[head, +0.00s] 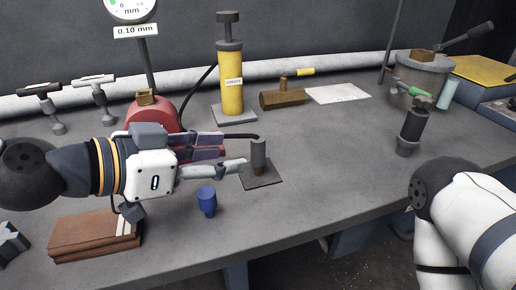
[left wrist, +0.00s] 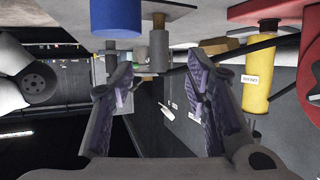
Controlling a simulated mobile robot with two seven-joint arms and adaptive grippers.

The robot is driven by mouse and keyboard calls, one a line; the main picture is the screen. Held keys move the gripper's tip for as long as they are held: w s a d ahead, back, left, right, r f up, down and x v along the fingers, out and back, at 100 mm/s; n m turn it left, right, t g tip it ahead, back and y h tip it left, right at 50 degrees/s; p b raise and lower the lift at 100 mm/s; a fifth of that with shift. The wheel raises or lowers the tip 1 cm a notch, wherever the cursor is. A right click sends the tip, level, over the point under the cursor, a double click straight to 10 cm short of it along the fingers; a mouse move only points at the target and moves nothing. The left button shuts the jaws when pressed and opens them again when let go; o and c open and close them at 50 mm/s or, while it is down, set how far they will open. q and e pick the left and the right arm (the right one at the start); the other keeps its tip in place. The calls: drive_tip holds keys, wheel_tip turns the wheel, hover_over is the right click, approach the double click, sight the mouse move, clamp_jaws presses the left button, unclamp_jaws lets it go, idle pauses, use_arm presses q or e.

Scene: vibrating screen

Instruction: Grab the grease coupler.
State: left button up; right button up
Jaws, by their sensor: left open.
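What I take to be the grease coupler, a small grey cylinder with a brown lower end (head: 258,155), stands upright on a dark square pad (head: 268,180). It also shows upside down in the left wrist view (left wrist: 158,48), beyond and between the fingertips. My left gripper (head: 236,153) is open and empty, its fingers pointing right toward the coupler from its left side. The fingers also show spread apart in the left wrist view (left wrist: 160,70), with a gap to the coupler. My right gripper is out of view; only part of that arm shows at the right.
A blue cylinder (head: 207,200) stands just in front of the left fingers. A red rounded body (head: 150,113) and a yellow grease cylinder (head: 231,85) stand behind. A brown book-like block (head: 95,236) lies at front left. The bench right of the pad is clear.

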sight(253, 153)
use_arm(q)
drive_tip(key=b+x, duration=0.1)
drive_tip(key=x, duration=0.6)
drive_tip(key=shift+d+f, duration=0.1)
drive_tip(key=shift+d, duration=0.05)
clamp_jaws()
